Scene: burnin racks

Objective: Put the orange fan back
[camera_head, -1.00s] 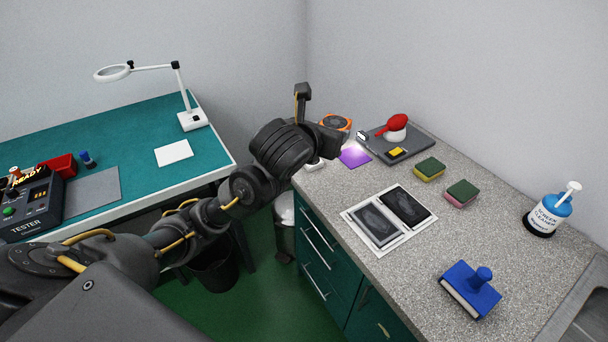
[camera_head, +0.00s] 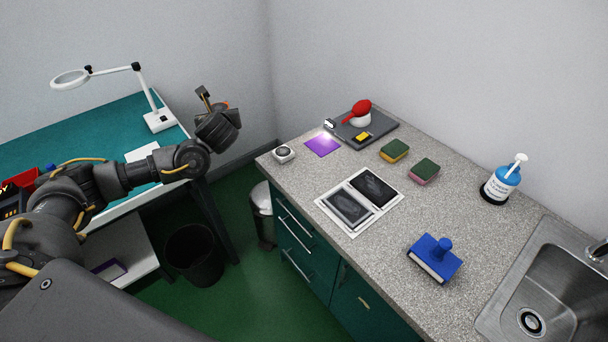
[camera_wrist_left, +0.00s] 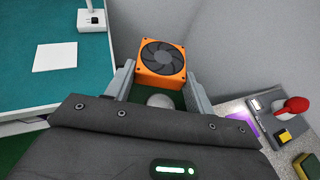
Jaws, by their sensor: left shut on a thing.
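The orange fan (camera_wrist_left: 161,62) is a square orange frame with a dark round rotor. In the left wrist view it sits between the two fingers of my left gripper (camera_wrist_left: 160,80), which is shut on it. It is held in the air over the gap between the teal table and the grey counter. In the head view my left gripper (camera_head: 204,95) is near the back corner of the room, and only a sliver of orange (camera_head: 226,104) shows behind the wrist. My right gripper is not in view.
The teal table (camera_head: 100,122) at left carries a magnifier lamp (camera_head: 158,121) and a white card (camera_head: 143,152). A bin (camera_head: 196,255) stands below.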

